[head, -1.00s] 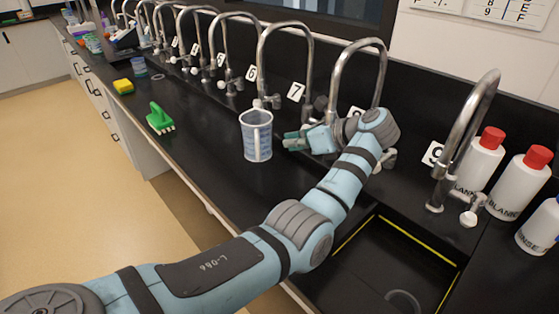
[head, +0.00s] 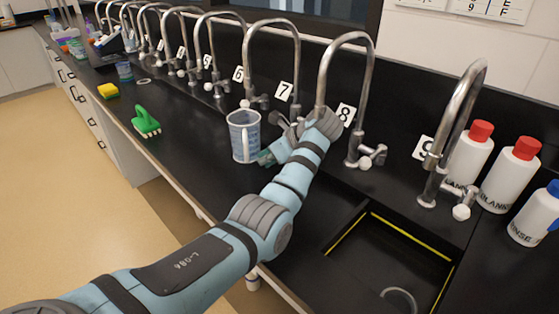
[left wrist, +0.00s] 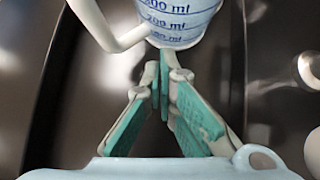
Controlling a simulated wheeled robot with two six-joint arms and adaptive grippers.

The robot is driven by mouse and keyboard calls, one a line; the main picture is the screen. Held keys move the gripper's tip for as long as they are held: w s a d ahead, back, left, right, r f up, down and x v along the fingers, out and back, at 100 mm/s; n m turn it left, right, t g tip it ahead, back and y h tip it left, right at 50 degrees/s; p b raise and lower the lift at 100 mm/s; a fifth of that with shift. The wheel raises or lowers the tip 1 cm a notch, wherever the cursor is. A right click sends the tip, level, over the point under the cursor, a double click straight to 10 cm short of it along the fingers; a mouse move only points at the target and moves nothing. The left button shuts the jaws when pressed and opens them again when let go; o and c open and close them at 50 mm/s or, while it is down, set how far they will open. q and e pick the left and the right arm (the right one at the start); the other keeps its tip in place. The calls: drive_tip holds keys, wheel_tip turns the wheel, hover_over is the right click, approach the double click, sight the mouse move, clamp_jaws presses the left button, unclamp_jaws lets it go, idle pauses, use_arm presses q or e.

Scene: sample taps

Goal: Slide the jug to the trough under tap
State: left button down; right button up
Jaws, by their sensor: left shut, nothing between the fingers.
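The clear jug (head: 244,137) with blue scale marks and a pale handle stands upright on the black bench, in front of the taps near the number 7 card (head: 285,91). My left gripper (head: 266,158) is shut and empty, low at the jug's right side. In the left wrist view, the shut fingertips (left wrist: 165,58) point at the jug's lower wall (left wrist: 180,28), very close; I cannot tell whether they touch. A black recessed trough with a yellow-lined edge (head: 412,236) lies at the right front. My right gripper is out of view.
Curved taps line the back, including tap 8 (head: 370,75) and tap 9 (head: 462,110). White bottles with red caps (head: 510,175) stand at right. A green brush (head: 146,123) and yellow sponge (head: 108,91) lie left. Bench between brush and jug is clear.

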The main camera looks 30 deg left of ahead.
use_arm(q)
drive_tip(key=shift+w+a, duration=0.1)
drive_tip(key=shift+a, duration=0.45)
